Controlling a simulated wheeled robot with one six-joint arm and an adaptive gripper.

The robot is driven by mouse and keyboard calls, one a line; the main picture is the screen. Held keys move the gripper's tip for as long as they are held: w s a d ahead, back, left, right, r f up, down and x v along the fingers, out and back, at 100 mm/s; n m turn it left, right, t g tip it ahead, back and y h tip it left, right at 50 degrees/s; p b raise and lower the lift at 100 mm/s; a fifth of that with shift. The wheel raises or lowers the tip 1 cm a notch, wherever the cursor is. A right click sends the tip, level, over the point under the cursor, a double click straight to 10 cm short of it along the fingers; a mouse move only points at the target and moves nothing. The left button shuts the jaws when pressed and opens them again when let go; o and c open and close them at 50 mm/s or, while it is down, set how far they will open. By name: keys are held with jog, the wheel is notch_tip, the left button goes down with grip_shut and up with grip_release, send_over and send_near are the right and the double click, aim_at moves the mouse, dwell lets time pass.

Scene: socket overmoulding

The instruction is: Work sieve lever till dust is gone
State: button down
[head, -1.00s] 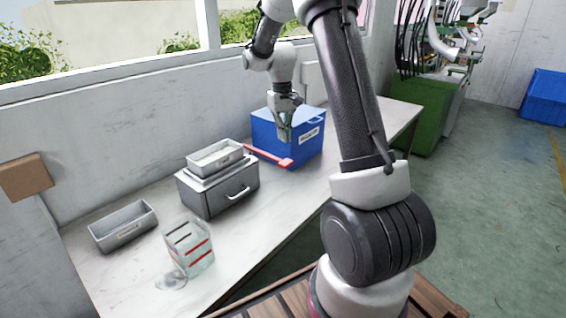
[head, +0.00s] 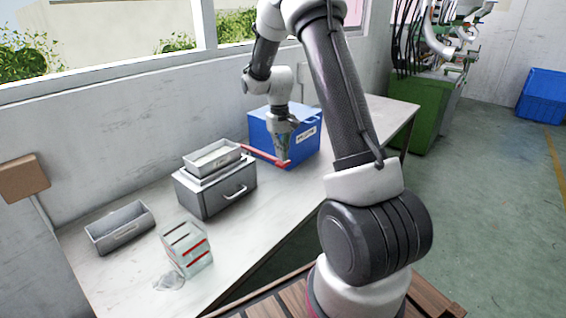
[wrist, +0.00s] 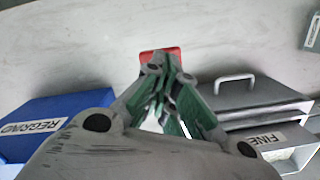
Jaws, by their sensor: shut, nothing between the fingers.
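The sieve unit (head: 203,201) is a grey box with a front handle and a shallow tray (head: 207,165) of pale material on top. Its red lever (head: 262,155) sticks out to the right, in front of the blue box. My gripper (head: 284,160) points down at the lever's outer end, with its fingers closed and nothing between them. In the wrist view the red lever end (wrist: 168,53) shows just beyond the fingertips (wrist: 158,70). I cannot tell whether they touch it. The unit's FINE label (wrist: 267,141) is at the right there.
A blue lidded box (head: 305,150), marked REGRIND in the wrist view, stands right behind the lever. An empty grey bin (head: 118,236) and a clear container with red marks (head: 190,250) stand to the left.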

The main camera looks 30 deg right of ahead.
jog(key=shift+f, duration=2.25)
jog(key=w, duration=0.1)
jog(key=w+r, duration=0.1)
jog(key=w, duration=0.1)
jog(key=shift+d, duration=0.1)
jog(key=shift+r, duration=0.15)
notch_tip(320, 180, up, 12)
send_over(282, 163)
jog(key=w+d, duration=0.1)
jog(key=w, duration=0.5)
jog(key=shift+s+d, duration=0.1)
